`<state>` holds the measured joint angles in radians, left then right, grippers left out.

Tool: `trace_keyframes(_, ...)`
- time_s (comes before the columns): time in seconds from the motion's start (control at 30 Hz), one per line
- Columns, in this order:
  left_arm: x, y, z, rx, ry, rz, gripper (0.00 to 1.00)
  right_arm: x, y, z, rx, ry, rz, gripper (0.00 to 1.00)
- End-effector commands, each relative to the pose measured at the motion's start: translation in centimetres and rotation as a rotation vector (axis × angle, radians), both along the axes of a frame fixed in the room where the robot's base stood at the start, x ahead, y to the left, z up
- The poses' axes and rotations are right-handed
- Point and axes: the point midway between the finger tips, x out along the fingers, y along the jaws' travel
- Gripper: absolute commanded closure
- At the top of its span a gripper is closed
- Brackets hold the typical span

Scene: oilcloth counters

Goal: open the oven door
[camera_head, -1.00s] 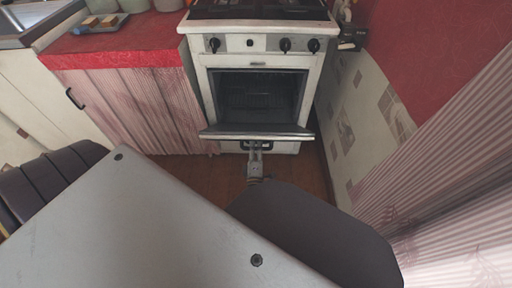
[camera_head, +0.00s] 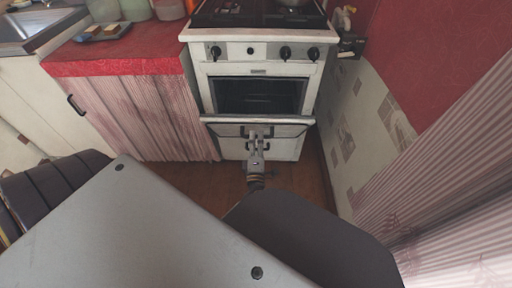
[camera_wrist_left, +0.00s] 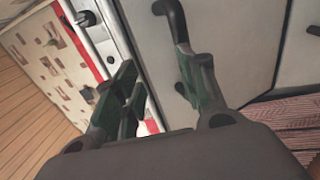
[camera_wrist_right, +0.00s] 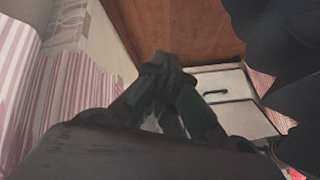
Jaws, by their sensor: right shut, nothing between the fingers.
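The white oven (camera_head: 325,50) stands ahead in the head view. Its bottom-hinged door (camera_head: 290,121) is partly open, with a dark cavity (camera_head: 258,97) showing above its top edge. My left gripper (camera_head: 257,135) is in front of the door. In the left wrist view the open fingers (camera_wrist_left: 160,85) are spread at the black door handle (camera_wrist_left: 170,12), one finger overlapping it; a firm hold is not visible. The grey door face (camera_wrist_left: 245,45) also shows there. My right gripper (camera_wrist_right: 178,85) is shut and empty in the right wrist view, away from the oven door.
A lower drawer panel (camera_head: 285,152) lies under the door. A red-topped counter (camera_head: 120,62) with a striped curtain stands left. A tiled wall (camera_head: 365,125) and striped curtain (camera_head: 440,175) close off the right.

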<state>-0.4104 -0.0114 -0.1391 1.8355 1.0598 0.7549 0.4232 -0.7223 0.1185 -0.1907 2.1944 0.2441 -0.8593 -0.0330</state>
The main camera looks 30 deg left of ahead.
Motion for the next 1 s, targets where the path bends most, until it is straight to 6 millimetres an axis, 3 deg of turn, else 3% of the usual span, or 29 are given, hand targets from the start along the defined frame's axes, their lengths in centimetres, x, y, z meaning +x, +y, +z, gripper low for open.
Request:
trace_keyframes(0.23, 0.0, 0.1, 1.6, -0.003, 0.004, 0.000, 0.63, 0.0, 0.0, 0.0, 0.000, 0.000, 0.000, 1.00)
trace_keyframes(0.63, 0.0, 0.1, 1.8, -0.003, 0.007, -0.001, 0.63, 0.0, 0.0, 0.0, 0.000, 0.000, 0.000, 1.00)
trace_keyframes(0.9, 0.7, -0.8, 2.3, 0.002, 0.010, -0.042, 0.98, 0.0, -0.1, -0.3, -0.004, 0.005, -0.001, 1.00)
trace_keyframes(1.0, 1.6, -2.0, 2.9, 0.010, 0.014, -0.098, 1.00, -0.1, -0.2, -0.6, -0.010, 0.010, -0.002, 1.00)
